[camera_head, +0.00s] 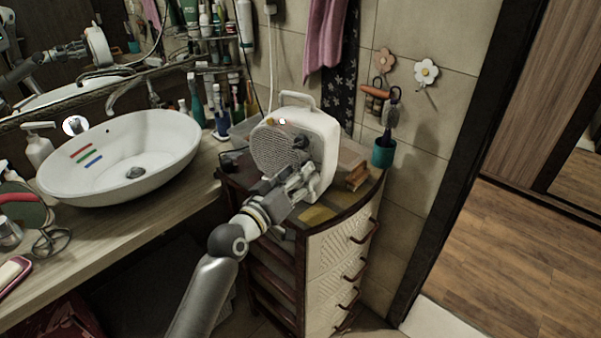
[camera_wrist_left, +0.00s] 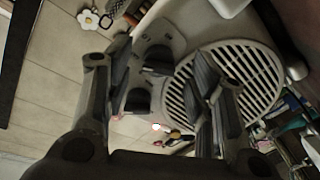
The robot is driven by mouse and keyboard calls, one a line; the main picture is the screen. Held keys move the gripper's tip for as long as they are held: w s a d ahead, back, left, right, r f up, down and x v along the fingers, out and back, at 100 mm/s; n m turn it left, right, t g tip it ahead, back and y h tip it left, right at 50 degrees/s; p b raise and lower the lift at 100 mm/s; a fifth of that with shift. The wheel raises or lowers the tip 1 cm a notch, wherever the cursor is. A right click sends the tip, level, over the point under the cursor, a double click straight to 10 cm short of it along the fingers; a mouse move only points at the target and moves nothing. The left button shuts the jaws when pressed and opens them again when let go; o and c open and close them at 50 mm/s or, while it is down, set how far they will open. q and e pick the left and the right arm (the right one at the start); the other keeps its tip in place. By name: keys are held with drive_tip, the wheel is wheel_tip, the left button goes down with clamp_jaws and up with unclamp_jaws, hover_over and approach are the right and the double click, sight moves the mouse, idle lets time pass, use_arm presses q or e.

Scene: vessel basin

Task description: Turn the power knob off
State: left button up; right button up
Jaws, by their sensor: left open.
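A white heater (camera_head: 325,140) with a round grille and a top handle stands on a small cabinet. In the left wrist view, its white grille (camera_wrist_left: 222,85) shows behind my fingers. Two dark knobs are on its face: one knob (camera_wrist_left: 157,60) and another knob (camera_wrist_left: 137,100). Which is the power knob, and its setting, I cannot tell. My left gripper (camera_head: 298,178) is in front of the heater's lower face. It is open, with the knobs showing between and behind its fingers (camera_wrist_left: 163,78). Contact with a knob cannot be told. My right gripper is not in view.
The drawer cabinet (camera_head: 340,260) bears the heater and a small box stack (camera_head: 353,170). A white basin (camera_head: 120,160) on a wooden counter (camera_head: 130,225) is at left. A teal cup (camera_head: 383,153) hangs on the wall at right. Wooden floor (camera_head: 510,260) is clear.

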use_arm(q)
drive_tip(key=shift+w+d, duration=0.35)
drive_tip(key=shift+w, duration=0.1)
drive_tip(key=shift+c, duration=0.4)
drive_tip(key=c, duration=0.9)
drive_tip(key=shift+n, duration=0.4)
drive_tip(key=n+p, duration=0.4)
drive_tip(key=n, duration=0.5)
drive_tip(key=shift+r+p, duration=0.15)
drive_tip(key=shift+p, duration=0.15)
